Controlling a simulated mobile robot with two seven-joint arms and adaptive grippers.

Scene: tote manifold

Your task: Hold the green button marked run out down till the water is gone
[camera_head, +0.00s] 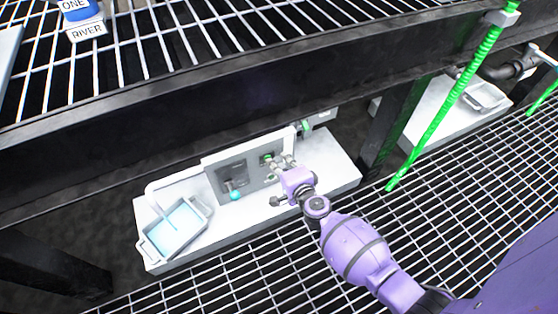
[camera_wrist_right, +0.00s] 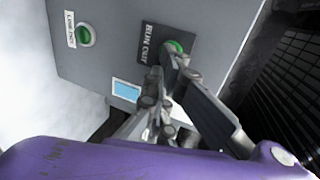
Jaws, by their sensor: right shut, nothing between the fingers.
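The grey panel (camera_head: 222,160) stands on a white slab below the shelf. In the right wrist view, the green run out button (camera_wrist_right: 176,46) sits beside its dark label (camera_wrist_right: 149,43). My right gripper (camera_wrist_right: 170,62) is shut and empty, its fingertips at the button's lower edge and partly covering it. I cannot tell whether the button is pressed in. In the head view the right gripper (camera_head: 277,163) is at the panel's right part. The tote (camera_head: 158,247) at the left end holds pale blue water (camera_head: 180,228). My left gripper is not in view.
A second green button (camera_wrist_right: 84,36) with a white label and a blue display (camera_wrist_right: 126,91) are on the panel. A cyan ball knob (camera_head: 235,196) sticks out of it. A white pipe (camera_head: 165,184) reaches over the tote. A green bar (camera_head: 440,110) stands to the right.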

